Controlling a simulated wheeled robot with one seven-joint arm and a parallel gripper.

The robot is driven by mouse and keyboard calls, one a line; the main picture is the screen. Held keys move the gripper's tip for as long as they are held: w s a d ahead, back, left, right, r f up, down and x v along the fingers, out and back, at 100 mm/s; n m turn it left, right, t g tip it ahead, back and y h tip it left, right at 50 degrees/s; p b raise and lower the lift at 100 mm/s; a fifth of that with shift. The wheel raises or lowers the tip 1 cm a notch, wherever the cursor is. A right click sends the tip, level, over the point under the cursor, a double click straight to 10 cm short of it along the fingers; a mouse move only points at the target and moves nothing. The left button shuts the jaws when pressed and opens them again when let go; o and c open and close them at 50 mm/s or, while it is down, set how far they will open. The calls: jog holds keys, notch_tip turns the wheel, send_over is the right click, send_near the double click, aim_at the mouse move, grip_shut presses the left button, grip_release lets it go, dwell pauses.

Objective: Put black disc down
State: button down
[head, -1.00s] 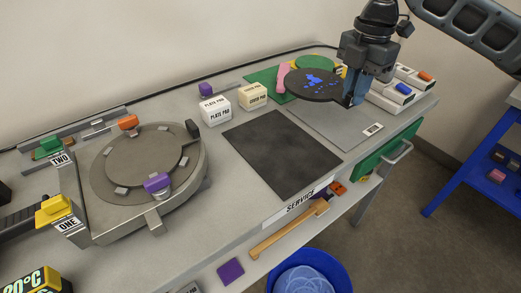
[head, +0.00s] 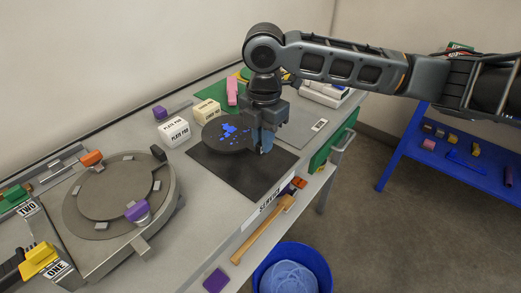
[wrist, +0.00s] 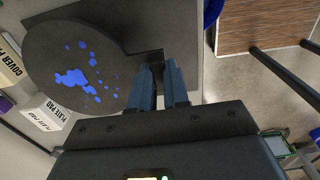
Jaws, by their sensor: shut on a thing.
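The black disc (head: 226,131) has blue spots on its upper face and is held roughly flat. It also fills the upper left of the wrist view (wrist: 60,65). My gripper (head: 266,145) is shut on the disc's tab at its right side, and the blue fingers show in the wrist view (wrist: 162,88). The disc is over the far left part of the dark square mat (head: 240,175) marked SERVICE. I cannot tell whether the disc touches the mat or hangs just above it. My gripper hides part of the mat's far right side.
The plate pad box (head: 174,131) and cover pad box (head: 207,111) stand close behind the disc. A round metal fixture (head: 110,195) with clamps is at left. A grey panel (head: 300,125) lies at right. The mat's near part is bare; a blue bin (head: 290,270) stands below.

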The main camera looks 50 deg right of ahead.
aim_at(261, 154)
jog(key=shift+a+f, duration=0.3)
jog(key=shift+a, duration=0.05)
jog(key=shift+w+f+p, duration=0.1)
jog(key=shift+f+p, duration=0.2)
jog(key=shift+f, duration=1.6)
jog(key=shift+f, duration=0.15)
jog(key=c, duration=1.1)
grip_release()
